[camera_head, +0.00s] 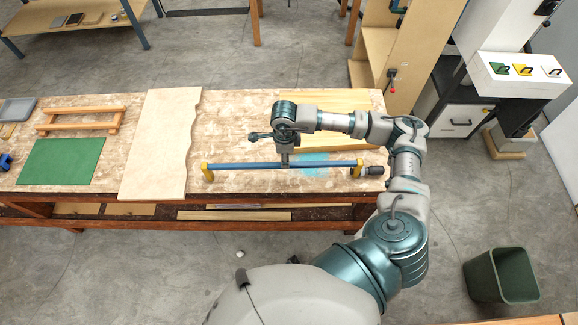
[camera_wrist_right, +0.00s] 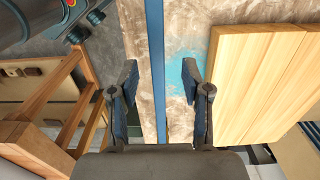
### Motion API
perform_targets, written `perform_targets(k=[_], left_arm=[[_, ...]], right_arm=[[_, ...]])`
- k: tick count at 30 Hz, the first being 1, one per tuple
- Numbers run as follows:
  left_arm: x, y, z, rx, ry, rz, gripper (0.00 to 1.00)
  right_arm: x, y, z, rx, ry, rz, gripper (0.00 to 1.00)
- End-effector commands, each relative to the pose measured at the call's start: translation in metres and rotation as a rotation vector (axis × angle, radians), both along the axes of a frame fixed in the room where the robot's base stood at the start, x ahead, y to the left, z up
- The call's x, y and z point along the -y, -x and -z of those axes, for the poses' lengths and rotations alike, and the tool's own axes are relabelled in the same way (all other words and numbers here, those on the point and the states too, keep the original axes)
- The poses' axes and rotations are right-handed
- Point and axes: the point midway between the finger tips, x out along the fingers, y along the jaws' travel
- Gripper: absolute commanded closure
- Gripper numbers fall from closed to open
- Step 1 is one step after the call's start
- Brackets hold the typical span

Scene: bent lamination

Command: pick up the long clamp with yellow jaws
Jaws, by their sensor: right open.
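The long clamp, a blue bar (camera_head: 240,166) with yellow jaws at both ends, lies across the front of the workbench. Its left yellow jaw (camera_head: 207,172) and right yellow jaw (camera_head: 358,168) stick out toward the front edge, with a dark handle (camera_head: 375,170) at the right end. My right gripper (camera_head: 284,160) is over the middle of the bar, pointing down. In the right wrist view its open fingers (camera_wrist_right: 160,75) are on either side of the blue bar (camera_wrist_right: 154,40), with a gap on each side. My left gripper is out of view.
The workbench (camera_head: 228,125) also holds a pale wavy-edged board (camera_head: 160,135), a green mat (camera_head: 62,161), a wooden rack (camera_head: 80,120) and light planks (camera_head: 345,98) behind the clamp. A blue stain (camera_head: 312,160) marks the benchtop. A green bin (camera_head: 500,277) stands on the floor at right.

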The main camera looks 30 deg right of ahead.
Motion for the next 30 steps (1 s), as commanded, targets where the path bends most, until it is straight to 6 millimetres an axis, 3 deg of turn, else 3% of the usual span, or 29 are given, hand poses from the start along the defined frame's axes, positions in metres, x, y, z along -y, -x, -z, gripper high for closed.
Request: perform_targets(k=[9, 17, 18, 24, 30], left_arm=[[0.0, -0.001, -0.01, 0.002, 0.0, 0.0, 1.0], [0.0, -0.002, -0.01, 0.003, 0.001, 0.0, 1.0], [0.0, -0.002, -0.01, 0.003, 0.001, 0.0, 1.0], [0.0, -0.002, -0.01, 0.003, 0.0, -0.001, 1.0], [0.0, -0.002, -0.01, 0.003, 0.0, -0.001, 1.0]], right_arm=[[-0.001, 0.002, 0.044, -0.003, 0.001, -0.001, 0.52], [0.0, 0.002, 0.051, -0.001, 0.0, -0.001, 0.52], [0.0, 0.002, 0.051, -0.001, -0.001, -0.001, 0.55], [0.0, 0.002, 0.05, -0.001, -0.001, 0.0, 1.0], [0.0, 0.001, 0.049, 0.001, -0.001, 0.0, 1.0]])
